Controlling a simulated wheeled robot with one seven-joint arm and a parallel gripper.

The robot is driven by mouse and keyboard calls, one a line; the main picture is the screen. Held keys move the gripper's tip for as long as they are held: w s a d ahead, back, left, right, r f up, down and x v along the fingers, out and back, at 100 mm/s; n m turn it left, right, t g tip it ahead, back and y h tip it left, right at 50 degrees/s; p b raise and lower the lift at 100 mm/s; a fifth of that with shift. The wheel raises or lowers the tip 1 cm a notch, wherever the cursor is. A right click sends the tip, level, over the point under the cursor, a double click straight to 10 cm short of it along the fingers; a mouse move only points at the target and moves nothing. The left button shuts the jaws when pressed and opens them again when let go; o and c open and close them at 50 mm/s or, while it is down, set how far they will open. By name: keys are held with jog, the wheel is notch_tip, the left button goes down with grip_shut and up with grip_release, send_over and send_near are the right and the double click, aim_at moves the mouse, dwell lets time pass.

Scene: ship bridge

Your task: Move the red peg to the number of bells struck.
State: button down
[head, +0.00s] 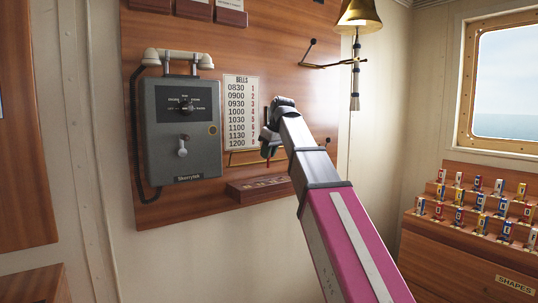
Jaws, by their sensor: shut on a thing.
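My gripper (267,145) is in front of the wooden panel, just right of the white bells card (240,112). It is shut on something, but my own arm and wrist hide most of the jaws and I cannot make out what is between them. A brass bell (359,14) with a hanging rope (355,80) is at the top right.
A grey telephone box (182,128) with a handset hangs left of the card. A brass bracket (330,65) with dark knobs sticks out above my arm. A stepped wooden rack (475,205) of colourful small items stands at the right, under a window (505,85).

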jog(key=shift+f, duration=3.55)
jog(key=c, duration=0.9)
grip_release()
jog(key=v, duration=1)
jog(key=shift+s+d+r, duration=0.15)
jog(key=shift+r, duration=0.2)
